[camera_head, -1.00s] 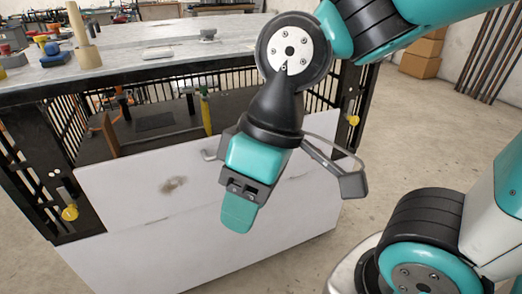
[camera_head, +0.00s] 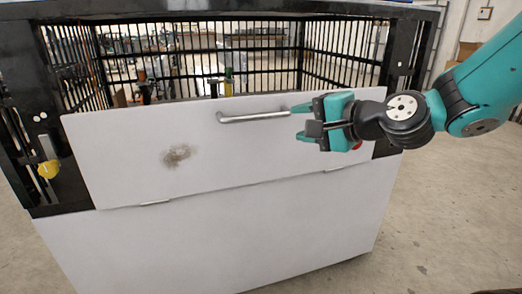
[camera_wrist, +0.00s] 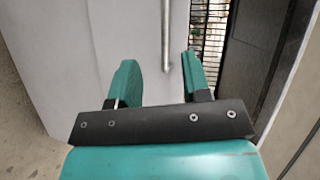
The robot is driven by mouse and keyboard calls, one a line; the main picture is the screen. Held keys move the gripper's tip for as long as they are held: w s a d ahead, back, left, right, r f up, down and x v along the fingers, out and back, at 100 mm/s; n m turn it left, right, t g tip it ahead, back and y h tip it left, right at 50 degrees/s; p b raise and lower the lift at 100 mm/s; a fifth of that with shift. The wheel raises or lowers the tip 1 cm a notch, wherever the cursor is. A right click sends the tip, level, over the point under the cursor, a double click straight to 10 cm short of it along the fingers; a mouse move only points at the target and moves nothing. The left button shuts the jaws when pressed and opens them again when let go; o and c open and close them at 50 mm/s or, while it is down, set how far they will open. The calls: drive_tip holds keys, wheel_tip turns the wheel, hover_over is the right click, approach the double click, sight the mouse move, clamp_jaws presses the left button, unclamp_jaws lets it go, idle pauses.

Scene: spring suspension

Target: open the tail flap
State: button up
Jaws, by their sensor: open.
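The tail flap (camera_head: 235,155) is a white upper panel, standing upright and flush above a larger white lower panel (camera_head: 220,235). A grey bar handle (camera_head: 255,116) runs along its top edge. My gripper (camera_head: 298,121) is open and reaches in from the right, its fingertips near the handle's right end. In the wrist view, the handle (camera_wrist: 166,35) lies beyond and between the open fingers (camera_wrist: 160,65). I cannot tell whether either finger touches it. A yellow knob (camera_head: 48,169) sits on the black post left of the flap.
A black barred cage (camera_head: 270,50) rises behind the flap, under a tabletop. Black posts stand at both sides. Small hinges (camera_head: 155,202) show at the flap's lower edge. Open concrete floor (camera_head: 445,220) lies to the right.

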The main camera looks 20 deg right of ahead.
sight(262, 117)
drive_tip(key=w+a+f+m+p, duration=0.1)
drive_tip(key=w+p, duration=0.2)
drive_tip(key=w, duration=0.2)
drive_tip(key=w+a+f+t+p, duration=0.1)
drive_tip(key=w+f+p, duration=0.1)
drive_tip(key=w+p, duration=0.2)
drive_tip(key=w+a+f+m+h+p, duration=0.1)
drive_tip(key=w+p, duration=0.3)
drive_tip(key=w, duration=0.4)
drive_tip(key=shift+a+f+m+t, duration=0.25)
drive_tip(key=shift+a+m+t, duration=0.05)
drive_tip(key=shift+a, duration=0.1)
clamp_jaws()
